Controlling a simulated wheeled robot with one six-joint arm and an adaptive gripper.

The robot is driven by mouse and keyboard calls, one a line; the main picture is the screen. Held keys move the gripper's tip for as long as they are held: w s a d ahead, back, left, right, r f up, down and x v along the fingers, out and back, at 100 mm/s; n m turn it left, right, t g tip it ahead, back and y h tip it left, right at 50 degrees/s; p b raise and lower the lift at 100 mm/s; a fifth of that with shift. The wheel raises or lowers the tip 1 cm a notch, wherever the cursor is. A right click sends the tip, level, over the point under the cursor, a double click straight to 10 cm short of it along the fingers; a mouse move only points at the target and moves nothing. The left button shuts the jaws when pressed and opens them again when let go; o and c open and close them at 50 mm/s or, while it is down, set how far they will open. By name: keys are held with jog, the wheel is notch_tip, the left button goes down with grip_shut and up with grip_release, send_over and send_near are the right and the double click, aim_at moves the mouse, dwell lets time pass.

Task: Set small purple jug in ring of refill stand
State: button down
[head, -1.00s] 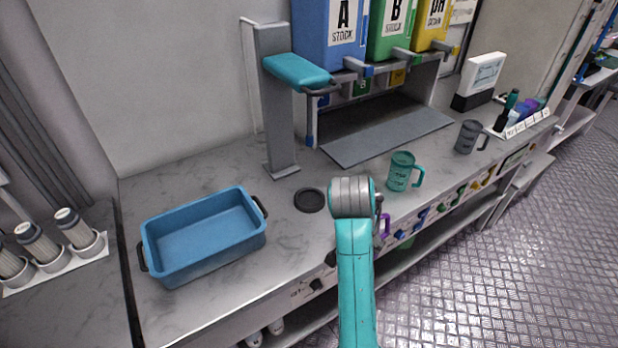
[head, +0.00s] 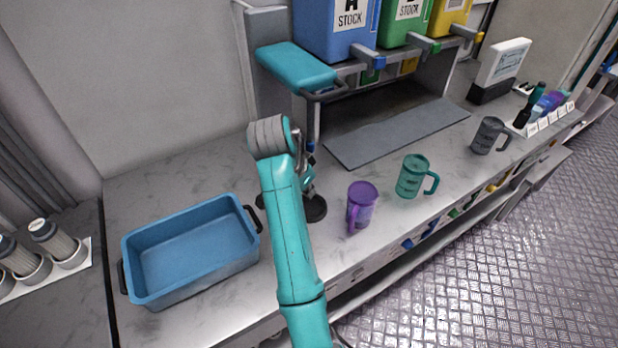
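The purple jug (head: 361,207) stands upright on the counter, its handle toward the front. The refill stand is a grey column (head: 268,60) with a teal head (head: 296,68). A dark round piece (head: 316,210) on the counter left of the jug looks like its ring; my arm covers much of it. My gripper (head: 307,180) shows partly behind my arm's wrist, left of the jug and apart from it, over the dark round piece in the picture. Its fingers are too small and hidden to tell open from shut.
A teal jug (head: 413,177) and a dark grey jug (head: 489,136) stand to the right. A blue tub (head: 190,250) sits at left. Colored stock tanks (head: 335,25) hang over a grey tray (head: 395,135) at the back. Bare counter lies in front of the tub's right side.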

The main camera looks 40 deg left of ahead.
jog(key=shift+w+a, duration=0.2)
jog(key=shift+a, duration=0.05)
jog(key=shift+f, duration=1.15)
jog(key=shift+f, duration=0.35)
jog(key=c, duration=1.9)
grip_release()
jog(key=o, duration=0.5)
